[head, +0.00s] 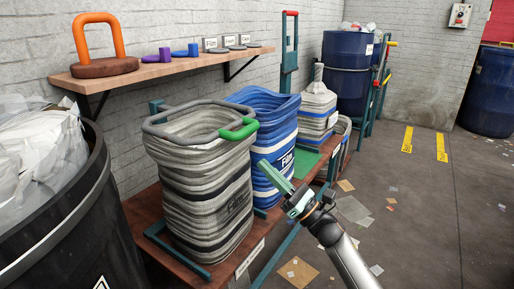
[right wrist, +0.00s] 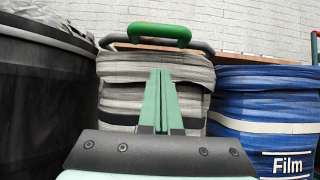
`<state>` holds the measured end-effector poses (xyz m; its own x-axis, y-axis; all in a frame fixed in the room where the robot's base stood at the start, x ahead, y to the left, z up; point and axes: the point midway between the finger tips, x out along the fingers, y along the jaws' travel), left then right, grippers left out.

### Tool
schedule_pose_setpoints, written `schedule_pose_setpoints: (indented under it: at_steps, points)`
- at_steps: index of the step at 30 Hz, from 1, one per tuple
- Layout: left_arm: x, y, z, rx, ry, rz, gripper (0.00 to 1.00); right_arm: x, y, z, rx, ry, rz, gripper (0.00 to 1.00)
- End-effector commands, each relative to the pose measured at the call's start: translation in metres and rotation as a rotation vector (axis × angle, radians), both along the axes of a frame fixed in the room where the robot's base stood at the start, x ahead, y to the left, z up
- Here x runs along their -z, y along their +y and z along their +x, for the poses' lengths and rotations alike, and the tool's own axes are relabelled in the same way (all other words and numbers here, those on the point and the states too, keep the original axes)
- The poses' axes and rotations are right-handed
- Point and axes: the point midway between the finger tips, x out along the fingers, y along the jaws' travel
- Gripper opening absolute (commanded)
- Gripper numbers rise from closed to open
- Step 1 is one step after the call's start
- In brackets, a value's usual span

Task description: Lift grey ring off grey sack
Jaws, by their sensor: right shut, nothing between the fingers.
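The grey sack (head: 205,195) stands open-topped on the low wooden bench, with pale and dark stripes. It also shows behind my fingers in the right wrist view (right wrist: 112,95). The grey ring (head: 165,124) lies around the sack's top rim, with a green handle (head: 240,129) on its right side. The ring (right wrist: 120,44) and its green handle (right wrist: 158,33) show above the fingers in the right wrist view. My right gripper (head: 264,166) is shut and empty, in front of the sacks, lower than the ring and apart from the handle. My left gripper is not in view.
A blue Film sack (head: 275,140) stands close beside the grey sack, with a white-and-blue sack (head: 318,112) beyond. A large black bin (head: 70,235) is at left. A wall shelf (head: 150,76) holds a brown disc with an orange handle (head: 98,38). The floor at right is mostly free.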

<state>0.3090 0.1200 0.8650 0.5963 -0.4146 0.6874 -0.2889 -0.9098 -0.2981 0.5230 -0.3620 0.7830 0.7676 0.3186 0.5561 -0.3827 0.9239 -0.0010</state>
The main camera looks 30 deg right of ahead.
Motion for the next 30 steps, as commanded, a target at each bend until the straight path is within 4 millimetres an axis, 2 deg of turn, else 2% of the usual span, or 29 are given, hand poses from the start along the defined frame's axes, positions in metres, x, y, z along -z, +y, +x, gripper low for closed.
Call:
schedule_pose_setpoints:
  at_steps: [4,6,12,30]
  points:
    - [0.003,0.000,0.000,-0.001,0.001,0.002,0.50,-0.018,0.010,0.023,-0.001,-0.003,-0.002,0.00]
    - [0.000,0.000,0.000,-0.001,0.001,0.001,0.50,-0.031,0.010,0.024,0.000,-0.003,-0.004,0.00]
    - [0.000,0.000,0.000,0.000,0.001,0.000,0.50,-0.050,0.011,0.027,0.000,-0.001,-0.001,0.00]
    - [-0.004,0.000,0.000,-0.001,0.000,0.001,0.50,-0.057,0.012,0.030,-0.001,0.005,-0.001,0.00]
